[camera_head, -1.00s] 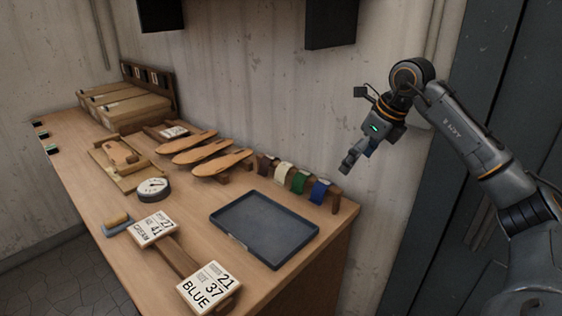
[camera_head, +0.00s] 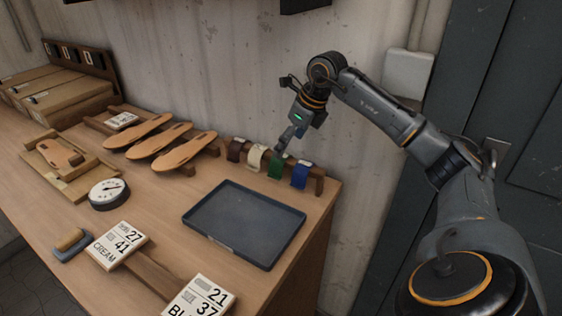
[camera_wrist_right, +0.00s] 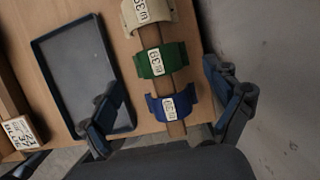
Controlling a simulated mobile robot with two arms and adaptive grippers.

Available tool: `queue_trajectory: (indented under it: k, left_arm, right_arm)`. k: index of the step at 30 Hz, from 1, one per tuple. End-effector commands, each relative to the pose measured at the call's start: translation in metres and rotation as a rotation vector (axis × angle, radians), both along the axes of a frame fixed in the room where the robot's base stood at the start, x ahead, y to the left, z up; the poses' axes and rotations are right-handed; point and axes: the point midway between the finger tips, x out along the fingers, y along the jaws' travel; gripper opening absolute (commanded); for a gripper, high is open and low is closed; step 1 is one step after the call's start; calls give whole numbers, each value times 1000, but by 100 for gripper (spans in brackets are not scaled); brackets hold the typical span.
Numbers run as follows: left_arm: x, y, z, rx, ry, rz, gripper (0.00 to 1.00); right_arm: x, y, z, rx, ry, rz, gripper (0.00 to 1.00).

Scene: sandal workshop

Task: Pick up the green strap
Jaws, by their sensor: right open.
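The green strap (camera_head: 276,167) hangs on a wooden rail at the back right of the bench, between a cream strap (camera_head: 255,157) and a blue strap (camera_head: 300,175). In the right wrist view the green strap (camera_wrist_right: 160,61) carries a white label, and the blue strap (camera_wrist_right: 171,106) is beside it. My right gripper (camera_head: 281,148) is just above the green strap, pointing down. Its fingers (camera_wrist_right: 170,105) are spread wide on either side of the strap row, open and empty. My left gripper is out of view.
A dark tray (camera_head: 190,216) lies in front of the straps. A brown strap (camera_head: 235,149) hangs at the rail's left end. Wooden soles (camera_head: 184,150) and a round dial (camera_head: 107,194) are further left. The wall (camera_head: 375,215) is close behind the rail.

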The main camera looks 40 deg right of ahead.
Motion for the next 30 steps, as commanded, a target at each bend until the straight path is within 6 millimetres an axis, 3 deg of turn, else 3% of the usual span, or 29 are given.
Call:
queue_trajectory:
  k: [5,12,21,27,30]
  left_arm:
    - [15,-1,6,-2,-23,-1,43]
    - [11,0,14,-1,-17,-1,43]
    - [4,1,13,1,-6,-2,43]
    - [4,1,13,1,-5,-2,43]
    - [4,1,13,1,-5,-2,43]
  right_arm:
    - [3,3,-15,-1,4,0,90]
    - [12,8,-46,1,1,-1,90]
    - [14,8,-51,-1,-1,0,90]
    - [14,8,-51,-1,-1,0,49]
    - [14,8,-51,-1,-1,0,45]
